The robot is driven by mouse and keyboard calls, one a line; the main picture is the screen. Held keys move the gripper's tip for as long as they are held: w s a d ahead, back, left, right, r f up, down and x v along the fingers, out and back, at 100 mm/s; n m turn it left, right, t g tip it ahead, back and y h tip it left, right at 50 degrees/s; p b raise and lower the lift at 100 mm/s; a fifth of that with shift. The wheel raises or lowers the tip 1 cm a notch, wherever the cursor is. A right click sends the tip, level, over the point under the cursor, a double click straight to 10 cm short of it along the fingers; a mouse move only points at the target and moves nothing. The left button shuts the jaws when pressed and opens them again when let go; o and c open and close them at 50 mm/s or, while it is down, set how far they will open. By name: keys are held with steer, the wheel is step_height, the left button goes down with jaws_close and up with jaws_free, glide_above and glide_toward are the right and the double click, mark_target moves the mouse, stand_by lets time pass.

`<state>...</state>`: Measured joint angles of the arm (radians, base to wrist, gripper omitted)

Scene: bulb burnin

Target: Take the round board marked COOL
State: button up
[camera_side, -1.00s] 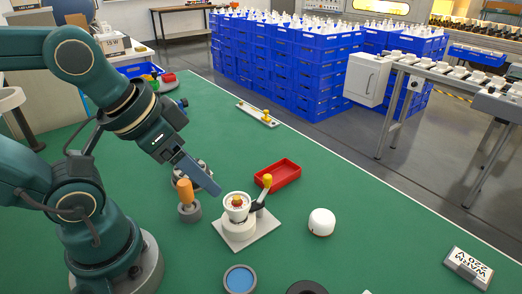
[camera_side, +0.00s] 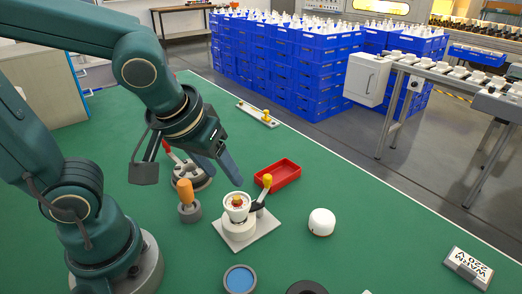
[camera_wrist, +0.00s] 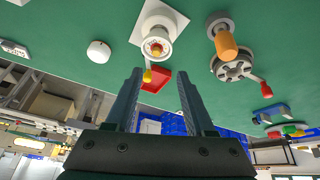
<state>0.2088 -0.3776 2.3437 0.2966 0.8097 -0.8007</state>
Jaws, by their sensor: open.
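I cannot read the word COOL on any thing in view, so I cannot tell which thing is the board marked COOL. A white cup-shaped fixture (camera_side: 238,222) stands on a square white plate, with a small round red-and-amber piece (camera_side: 236,202) in its top. The fixture also shows in the wrist view (camera_wrist: 157,30). My gripper (camera_side: 238,182) is above and behind the fixture in the side view, apart from it. In the wrist view my gripper (camera_wrist: 159,72) has its two fingers wide apart with nothing between them.
A sign reading WARM 220 V (camera_side: 468,267) lies at right. A red tray (camera_side: 283,174), white round cap (camera_side: 321,222), orange-handled tool (camera_side: 187,197), grey wheel-like fixture (camera_side: 196,182) and blue-topped disc (camera_side: 240,280) stand around. Green table between the cap and sign is clear.

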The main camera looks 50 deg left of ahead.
mark_target(234, 200)
steer(key=shift+m, duration=0.4)
steer(key=shift+s+d+f+x, duration=0.1)
steer(key=shift+s+d+x, duration=0.1)
steer(key=shift+x, duration=0.85)
steer(key=shift+s+d+f+x, duration=0.1)
steer(key=shift+d+x, duration=0.1)
steer(key=shift+x, duration=0.8)
steer(key=shift+s+d+f+x, duration=0.1)
steer(key=shift+d+x, duration=0.05)
steer(key=shift+x, duration=0.9)
steer(key=shift+g, duration=0.3)
jaws_close()
steer(key=shift+s, duration=0.15)
